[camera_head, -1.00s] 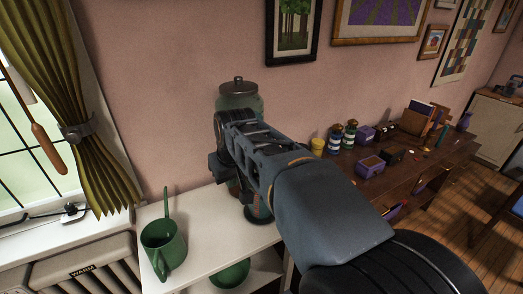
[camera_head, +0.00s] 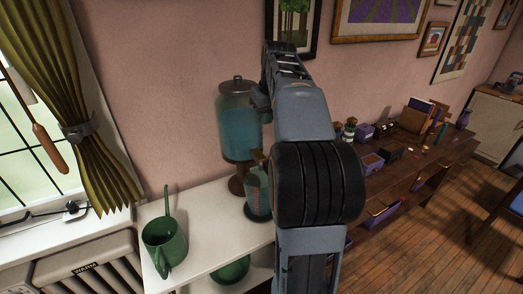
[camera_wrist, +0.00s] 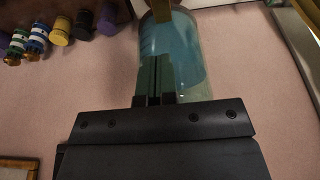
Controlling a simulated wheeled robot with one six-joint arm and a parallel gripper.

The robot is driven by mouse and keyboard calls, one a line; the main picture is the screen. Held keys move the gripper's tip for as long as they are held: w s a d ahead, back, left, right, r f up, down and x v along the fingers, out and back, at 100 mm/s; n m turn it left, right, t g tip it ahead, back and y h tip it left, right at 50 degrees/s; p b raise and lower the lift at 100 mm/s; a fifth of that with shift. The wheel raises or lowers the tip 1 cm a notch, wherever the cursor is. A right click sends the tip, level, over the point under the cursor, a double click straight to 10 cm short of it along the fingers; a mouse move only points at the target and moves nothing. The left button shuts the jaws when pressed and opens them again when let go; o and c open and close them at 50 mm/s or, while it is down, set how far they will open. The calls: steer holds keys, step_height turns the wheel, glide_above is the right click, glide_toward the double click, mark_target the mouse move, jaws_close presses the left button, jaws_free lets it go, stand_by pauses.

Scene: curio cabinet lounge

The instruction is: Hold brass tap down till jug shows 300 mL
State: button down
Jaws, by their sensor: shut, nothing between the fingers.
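A glass dispenser (camera_head: 236,125) with a metal lid and blue liquid stands on a dark base on the white shelf top. It also shows in the wrist view (camera_wrist: 190,60). Its brass tap (camera_head: 257,157) sticks out low on its front. The jug (camera_head: 257,192), with reddish markings, stands under the tap on a dark round mat; its right side is hidden by my arm and its reading is too small to tell. My gripper (camera_head: 266,85) is raised beside the upper dispenser, above the tap. Its green fingers (camera_wrist: 153,78) are shut and empty.
A desk (camera_head: 425,160) with jars and boxes is at right. A curtain (camera_head: 75,110) hangs at left. Framed pictures are on the wall behind.

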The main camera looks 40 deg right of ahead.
glide_toward(260, 156)
steer(key=x, duration=0.5)
steer(key=shift+w+d, duration=0.1)
steer(key=shift+w, duration=0.15)
steer(key=shift+f, duration=0.85)
